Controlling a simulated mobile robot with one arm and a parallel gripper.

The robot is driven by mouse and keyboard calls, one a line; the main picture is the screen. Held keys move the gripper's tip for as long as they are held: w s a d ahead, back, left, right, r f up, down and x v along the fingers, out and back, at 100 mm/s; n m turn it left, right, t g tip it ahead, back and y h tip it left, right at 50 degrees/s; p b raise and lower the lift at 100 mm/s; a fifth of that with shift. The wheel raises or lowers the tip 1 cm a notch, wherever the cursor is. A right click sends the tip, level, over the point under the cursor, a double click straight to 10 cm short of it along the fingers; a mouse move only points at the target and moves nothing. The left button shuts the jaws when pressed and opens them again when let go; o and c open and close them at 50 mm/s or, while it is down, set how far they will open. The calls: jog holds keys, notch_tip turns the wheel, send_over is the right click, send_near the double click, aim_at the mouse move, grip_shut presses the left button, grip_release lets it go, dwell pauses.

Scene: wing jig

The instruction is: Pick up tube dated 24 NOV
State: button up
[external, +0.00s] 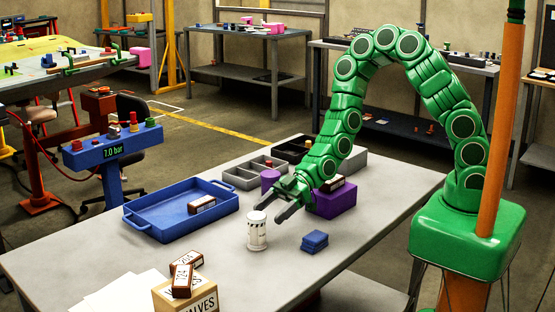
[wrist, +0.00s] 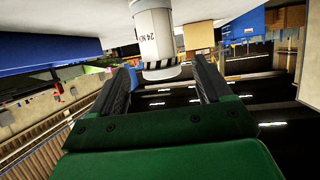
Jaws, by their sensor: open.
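The white tube (external: 257,231) stands upright on the grey table, with a dark-marked band near its top. In the wrist view the tube (wrist: 155,38) appears upside down, with "24 NO" readable on its side and the rest of the label out of sight. My gripper (external: 270,212) is open and empty, just behind and to the right of the tube, above the table. In the wrist view the tube shows beyond and between the two fingertips of my gripper (wrist: 163,75). I cannot tell whether they touch it.
A blue tray (external: 160,225) holding a brown box is left of the tube. A purple box (external: 335,199), a purple cylinder (external: 270,180) and a grey divided tray (external: 240,181) stand behind. A wooden box (external: 188,296) is in front.

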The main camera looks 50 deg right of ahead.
aim_at(250, 230)
jog(key=shift+x, duration=3.95)
jog(key=shift+r, duration=0.1)
jog(key=c, duration=1.1)
